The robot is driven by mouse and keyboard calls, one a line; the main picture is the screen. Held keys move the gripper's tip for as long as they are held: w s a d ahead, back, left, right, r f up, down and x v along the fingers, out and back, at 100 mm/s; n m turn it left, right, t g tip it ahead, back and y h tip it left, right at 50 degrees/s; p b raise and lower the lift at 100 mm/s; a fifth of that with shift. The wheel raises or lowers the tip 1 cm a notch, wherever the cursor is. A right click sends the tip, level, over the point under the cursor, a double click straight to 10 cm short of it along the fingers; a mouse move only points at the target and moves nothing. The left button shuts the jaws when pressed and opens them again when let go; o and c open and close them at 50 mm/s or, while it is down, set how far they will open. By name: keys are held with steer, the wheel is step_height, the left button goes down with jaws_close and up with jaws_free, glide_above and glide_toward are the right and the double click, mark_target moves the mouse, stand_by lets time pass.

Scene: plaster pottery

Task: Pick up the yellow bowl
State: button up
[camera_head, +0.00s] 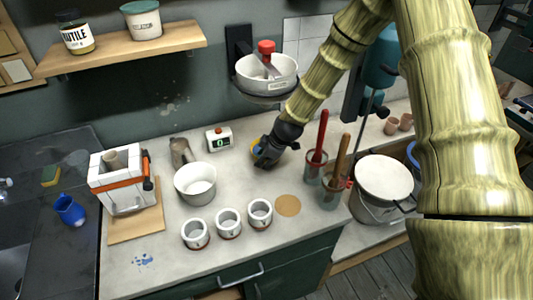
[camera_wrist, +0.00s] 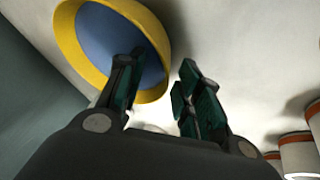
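The yellow bowl (camera_wrist: 75,45) has a yellow rim and a blue inside. It fills the upper left of the wrist view. In the head view only a bit of the yellow bowl (camera_head: 256,149) shows, mostly hidden behind my gripper (camera_head: 264,158), at the back of the counter. In the wrist view my gripper (camera_wrist: 155,85) is open. Its left finger overlaps the bowl's inside and its right finger is outside the rim, so the rim's near right edge lies between them. I cannot tell whether either finger touches the bowl.
On the counter (camera_head: 240,255), a white bowl (camera_head: 195,183), a small digital display (camera_head: 219,139) and a row of white cups (camera_head: 228,222) stand left of my gripper. Red-handled and wooden-handled tools stand in jars (camera_head: 331,193) to its right. A white mixing bowl (camera_head: 266,75) hangs above.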

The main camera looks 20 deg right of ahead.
jaws_close()
stand_by(0.5)
